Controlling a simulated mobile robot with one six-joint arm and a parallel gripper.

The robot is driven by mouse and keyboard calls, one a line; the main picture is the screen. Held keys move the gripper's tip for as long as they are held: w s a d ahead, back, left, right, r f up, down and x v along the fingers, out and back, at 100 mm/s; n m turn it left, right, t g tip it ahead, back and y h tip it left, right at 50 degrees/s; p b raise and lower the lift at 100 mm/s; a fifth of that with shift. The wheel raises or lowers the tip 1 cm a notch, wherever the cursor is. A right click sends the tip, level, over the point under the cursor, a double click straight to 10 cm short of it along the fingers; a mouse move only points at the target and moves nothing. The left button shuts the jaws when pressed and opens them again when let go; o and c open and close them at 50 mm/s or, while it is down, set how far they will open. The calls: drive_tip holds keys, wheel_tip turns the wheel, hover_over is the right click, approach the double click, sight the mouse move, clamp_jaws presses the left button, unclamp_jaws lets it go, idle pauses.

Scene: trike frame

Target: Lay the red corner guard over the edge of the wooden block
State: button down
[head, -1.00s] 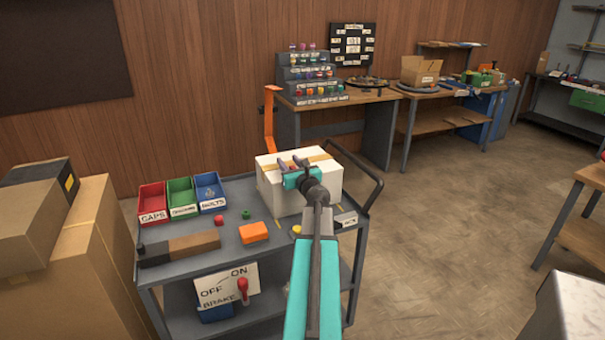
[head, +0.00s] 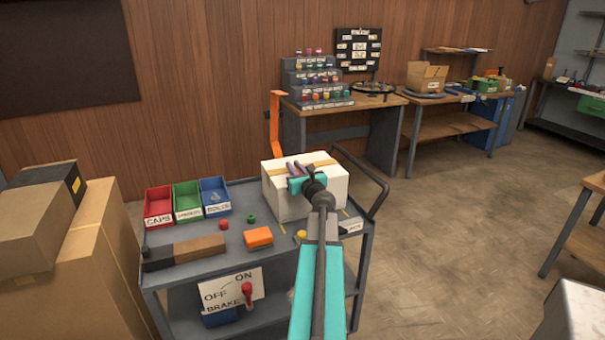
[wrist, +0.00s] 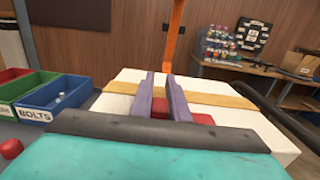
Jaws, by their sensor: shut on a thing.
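My gripper (head: 297,169) is over the white box on the cart, its two purple fingers close together. In the wrist view my gripper (wrist: 161,92) is shut on a red piece (wrist: 160,107), which shows between the fingers and looks like the red corner guard. Its full shape is hidden by the fingers and the dark bar in front of them. I cannot make it out in the head view. The wooden block (head: 200,248), brown with a dark left part, lies on the cart top at the front left, well apart from my gripper.
The white box (head: 335,190) with a tan strip stands on the grey cart (head: 240,198). Red, green and blue bins (head: 187,202) line the back left. An orange block (head: 258,237) and small red and green pieces lie nearby. An orange upright (head: 275,125) rises behind the box.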

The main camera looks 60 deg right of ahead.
drive_tip(key=shift+r, duration=0.15)
wheel_tip(320, 180, up, 10)
drive_tip(key=p, duration=0.1)
idle(0.5)
idle(0.4)
